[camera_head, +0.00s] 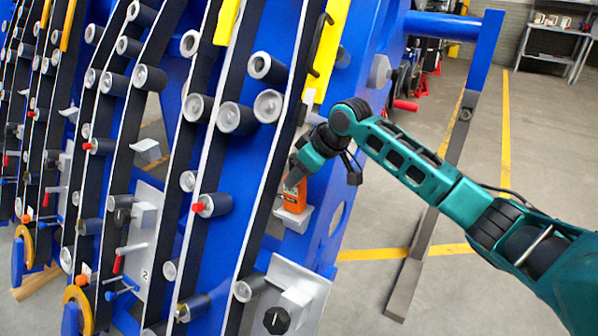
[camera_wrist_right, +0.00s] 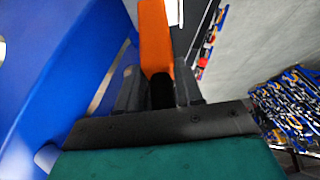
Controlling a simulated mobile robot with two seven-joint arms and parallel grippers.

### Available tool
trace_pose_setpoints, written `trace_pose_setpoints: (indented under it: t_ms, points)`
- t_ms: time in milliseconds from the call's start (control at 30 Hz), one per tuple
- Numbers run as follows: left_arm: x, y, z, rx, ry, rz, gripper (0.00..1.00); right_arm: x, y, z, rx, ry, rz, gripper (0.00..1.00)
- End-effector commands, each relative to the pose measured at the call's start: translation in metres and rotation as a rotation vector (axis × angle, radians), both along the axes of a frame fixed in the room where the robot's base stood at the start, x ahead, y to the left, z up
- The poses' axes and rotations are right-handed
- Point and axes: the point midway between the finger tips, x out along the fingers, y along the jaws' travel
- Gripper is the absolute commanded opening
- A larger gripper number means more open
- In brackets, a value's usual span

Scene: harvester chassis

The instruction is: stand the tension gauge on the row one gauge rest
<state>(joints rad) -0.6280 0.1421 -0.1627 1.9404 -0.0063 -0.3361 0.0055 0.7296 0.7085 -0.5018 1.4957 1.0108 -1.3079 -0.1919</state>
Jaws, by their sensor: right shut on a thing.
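The orange tension gauge (camera_head: 293,197) is upright at the right side of the blue chassis. My right gripper (camera_head: 296,177) is shut on its upper part, reaching in from the right. The gauge's lower end is at a small pale grey ledge (camera_head: 306,219), which looks like a gauge rest. I cannot tell whether the gauge bears on it or hangs just above. In the right wrist view the orange gauge (camera_wrist_right: 156,38) sticks out between the two dark fingers of the right gripper (camera_wrist_right: 160,88). My left gripper is not in view.
The blue chassis (camera_head: 345,150) carries rows of black belts and grey rollers (camera_head: 237,118) close left of the gripper. A pale plate with a black knob (camera_head: 277,320) lies below. A grey floor beam (camera_head: 425,235) stands to the right, with open floor beyond.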

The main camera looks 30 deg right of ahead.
Motion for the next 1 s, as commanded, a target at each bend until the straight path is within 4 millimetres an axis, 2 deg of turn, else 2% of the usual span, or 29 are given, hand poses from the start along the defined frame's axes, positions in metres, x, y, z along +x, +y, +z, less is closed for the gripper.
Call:
trace_pose_setpoints:
  t_ms: [133,167,433,767,867,1000]
  points:
    - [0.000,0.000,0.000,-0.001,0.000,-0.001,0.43,0.000,0.000,-0.002,0.001,-0.002,0.000,0.00]
    - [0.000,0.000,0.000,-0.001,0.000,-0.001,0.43,0.000,0.000,-0.002,0.000,-0.002,-0.001,0.38]
    - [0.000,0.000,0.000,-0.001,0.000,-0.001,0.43,0.000,0.000,-0.003,0.001,-0.001,0.000,0.63]
    - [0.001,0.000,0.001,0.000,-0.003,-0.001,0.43,-0.002,-0.001,-0.001,-0.001,0.002,-0.001,0.65]
    - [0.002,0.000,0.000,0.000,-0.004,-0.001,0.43,-0.007,-0.005,0.008,-0.001,0.001,-0.001,0.65]
    - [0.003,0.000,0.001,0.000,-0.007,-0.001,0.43,-0.020,-0.013,0.032,-0.002,-0.002,-0.001,0.65]
